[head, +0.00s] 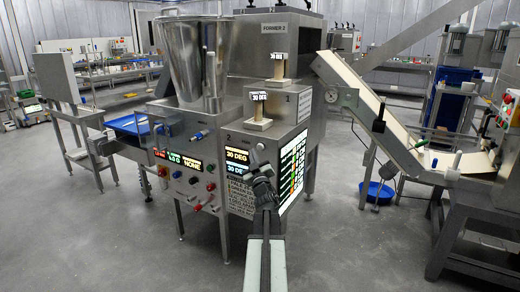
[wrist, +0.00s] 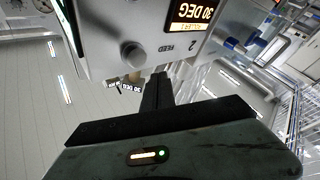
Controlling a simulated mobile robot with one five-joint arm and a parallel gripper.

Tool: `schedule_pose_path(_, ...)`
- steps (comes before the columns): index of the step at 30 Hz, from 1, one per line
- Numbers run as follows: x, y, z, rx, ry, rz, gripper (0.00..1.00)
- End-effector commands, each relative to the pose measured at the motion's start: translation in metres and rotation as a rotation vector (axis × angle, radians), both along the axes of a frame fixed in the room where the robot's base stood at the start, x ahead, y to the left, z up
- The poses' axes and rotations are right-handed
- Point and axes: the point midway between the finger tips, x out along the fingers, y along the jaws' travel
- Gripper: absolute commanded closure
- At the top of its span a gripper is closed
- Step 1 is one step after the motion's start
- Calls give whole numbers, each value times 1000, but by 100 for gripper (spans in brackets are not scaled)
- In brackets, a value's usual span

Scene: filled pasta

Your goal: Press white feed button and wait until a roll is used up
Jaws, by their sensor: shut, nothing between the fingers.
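The steel former machine (head: 215,140) stands ahead, with a black-and-orange 30 DEG display (head: 237,156) on its front. My gripper (head: 257,158) is shut and empty, raised in front of the machine's front corner. In the wrist view its dark fingers (wrist: 157,85) point at the panel edge, a little to the right of the button. I cannot tell whether the fingertips touch the panel. In the head view the gripper partly covers that area.
A steel hopper (head: 180,55) and two small stands with 30 DEG signs (head: 258,97) are on top of the machine. Knobs and lit displays (head: 191,165) fill its left front. An inclined conveyor (head: 370,105) is at the right. The floor in front is clear.

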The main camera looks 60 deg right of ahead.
Motion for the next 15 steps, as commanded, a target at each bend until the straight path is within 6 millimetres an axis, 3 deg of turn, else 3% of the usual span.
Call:
schedule_pose_path(7,0,27,0,1,-1,0,100)
schedule_pose_path(15,0,29,0,1,0,0,100)
